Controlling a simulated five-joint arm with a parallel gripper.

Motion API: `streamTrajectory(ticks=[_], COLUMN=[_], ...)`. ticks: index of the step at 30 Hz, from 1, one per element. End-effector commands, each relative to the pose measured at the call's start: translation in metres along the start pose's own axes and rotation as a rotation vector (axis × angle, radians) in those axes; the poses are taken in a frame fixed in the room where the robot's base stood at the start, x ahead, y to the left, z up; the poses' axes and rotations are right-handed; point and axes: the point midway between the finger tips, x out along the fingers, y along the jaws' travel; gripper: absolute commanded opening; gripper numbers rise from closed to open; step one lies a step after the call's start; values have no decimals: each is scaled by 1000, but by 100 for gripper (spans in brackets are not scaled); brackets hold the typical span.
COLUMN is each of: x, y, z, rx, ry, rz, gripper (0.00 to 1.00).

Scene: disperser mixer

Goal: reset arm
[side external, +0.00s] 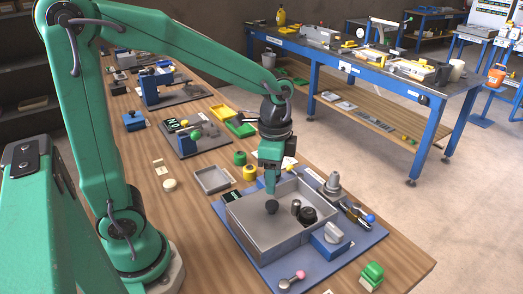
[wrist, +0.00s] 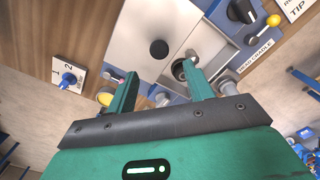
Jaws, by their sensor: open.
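My green gripper (side external: 270,182) hangs over the far left part of an open grey metal box (side external: 265,240), its fingers pointing down. In the wrist view, the two fingers (wrist: 158,72) are spread apart with nothing held between them. A black round knob (side external: 272,207) is in the box just below the gripper, apart from it; it also shows in the wrist view (wrist: 159,49). A dark round part (side external: 308,215) and a small metal cylinder (side external: 295,207) are in the box to the right. The dark part is partly hidden by a finger in the wrist view (wrist: 179,70).
A blue board (side external: 268,255) carries the box. Around it are a blue block with a grey knob (side external: 332,234), a pink-tipped lever (side external: 292,279), a stepped metal piece (side external: 332,185) and a blue-tipped lever (side external: 369,218). A shallow grey tray (side external: 212,180) lies left. Bare wood (side external: 195,225) is at front left.

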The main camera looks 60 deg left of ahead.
Motion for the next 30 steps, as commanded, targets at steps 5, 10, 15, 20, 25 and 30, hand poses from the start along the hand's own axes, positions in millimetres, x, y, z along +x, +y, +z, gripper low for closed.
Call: streamTrajectory(ticks=[5,10,15,20,25,30], x=[0,-1,-7,-20,-38,-53], y=[0,0,1,5,11,18], z=[0,0,4,14,30,47], rx=[0,-3,-37,-116,-241,-377], ry=[0,2,20,61,130,208], rz=[0,-1,-15,-45,-88,-125], gripper=[52,52,52,52,52,52])
